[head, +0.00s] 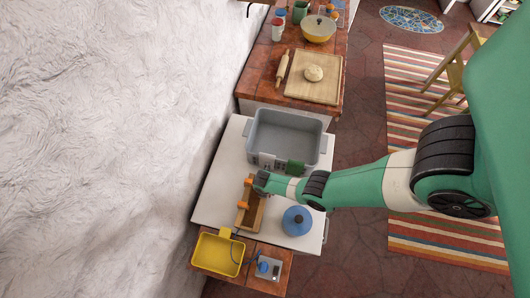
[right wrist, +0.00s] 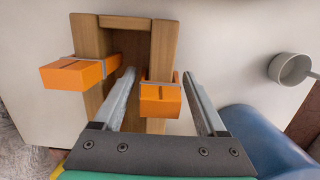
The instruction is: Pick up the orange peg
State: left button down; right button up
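Two orange pegs sit at a small wooden rack (head: 256,214) on the white counter. One orange peg (head: 247,182) is right by my right gripper (head: 259,182) in the head view. In the right wrist view this peg (right wrist: 160,98) lies between the open fingers of my right gripper (right wrist: 160,74), with gaps on both sides. The other orange peg (head: 242,205) lies nearer the front of the rack. It also shows left of the fingers in the right wrist view (right wrist: 75,74). My left gripper is out of view.
A grey bin (head: 286,131) stands behind the rack. A blue lidded pot (head: 297,219) stands right of it. A yellow tray (head: 217,254) is in front. The right wrist view shows a grey cup-like thing (right wrist: 290,68) and a blue surface (right wrist: 262,140) near the right finger.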

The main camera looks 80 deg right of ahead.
jog(key=c, duration=0.9)
jog(key=shift+r, duration=0.1)
jog(key=shift+c, duration=0.2)
